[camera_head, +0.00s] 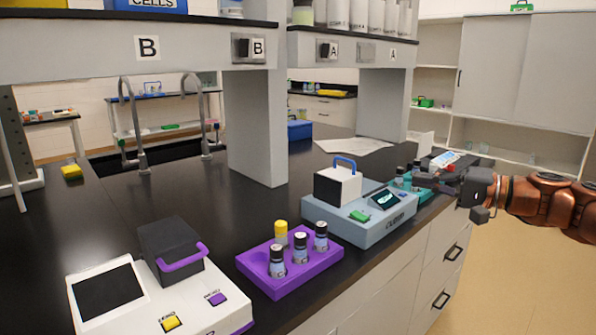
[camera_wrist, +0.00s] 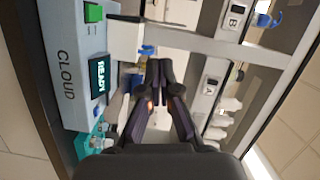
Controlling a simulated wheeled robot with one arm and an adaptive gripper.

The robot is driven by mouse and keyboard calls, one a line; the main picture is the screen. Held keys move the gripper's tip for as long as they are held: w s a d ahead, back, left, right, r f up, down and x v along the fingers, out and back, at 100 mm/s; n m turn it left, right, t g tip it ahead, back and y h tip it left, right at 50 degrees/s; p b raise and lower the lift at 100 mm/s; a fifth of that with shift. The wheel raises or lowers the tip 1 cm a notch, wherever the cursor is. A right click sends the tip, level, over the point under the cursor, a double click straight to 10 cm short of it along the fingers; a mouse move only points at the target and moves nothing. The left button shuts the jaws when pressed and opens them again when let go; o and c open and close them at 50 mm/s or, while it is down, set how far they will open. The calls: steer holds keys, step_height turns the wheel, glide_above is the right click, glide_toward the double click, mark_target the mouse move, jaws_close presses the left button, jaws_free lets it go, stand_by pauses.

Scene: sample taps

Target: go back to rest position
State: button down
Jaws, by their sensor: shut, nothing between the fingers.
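My gripper (camera_head: 428,179) reaches in from the right in the head view, with my copper-coloured arm behind it. It is over or beside the teal rack (camera_head: 424,195) at the bench's right side. Dark-capped vials stand around the rack, partly hidden by the gripper. In the wrist view my gripper (camera_wrist: 160,72) has its two dark fingers together at the tips, with nothing between them. The grey-blue CLOUD device (camera_wrist: 68,75) is left of the fingers there, and its screen (camera_wrist: 98,77) reads READY. The teal rack (camera_wrist: 92,140) shows below it.
The CLOUD device (camera_head: 372,232) stands left of my gripper. A purple rack (camera_head: 287,281) with several vials and a white device (camera_head: 130,300) with a dark lid are further left. Shelf posts (camera_head: 255,125) rise behind. Open floor (camera_head: 535,265) lies right of the bench.

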steer(key=s+a+f+n+g+h, duration=0.1)
steer(key=s+a+f+g, duration=0.15)
steer(key=a, duration=0.35)
steer(key=s+a+f+n+g, duration=0.2)
steer(key=s+a, duration=0.2)
steer(key=a, duration=0.3)
steer(key=s+a+f+n+g+h, duration=0.2)
steer(key=s+a+f+g+h, duration=0.2)
steer(key=s+a+f, duration=0.45)
steer(key=s+d+f+g+h, duration=0.2)
steer(key=s+d+f+h, duration=0.2)
steer(key=s+f, duration=0.6)
steer(key=s+d+f+g+h, duration=0.1)
steer(key=s+d+f+h, duration=0.2)
steer(key=s+d, duration=0.3)
steer(key=s+d+f+g+h, duration=0.1)
steer(key=s+d+f+h, duration=0.25)
steer(key=s, duration=0.45)
step_height(320, 180, up, 21)
steer(key=t+p, duration=0.1)
steer(key=p, duration=1.8)
steer(key=shift+r+m+y, duration=0.15)
steer(key=shift+m+y, duration=0.15)
steer(key=shift+y, duration=0.15)
steer(key=shift+s, duration=0.1)
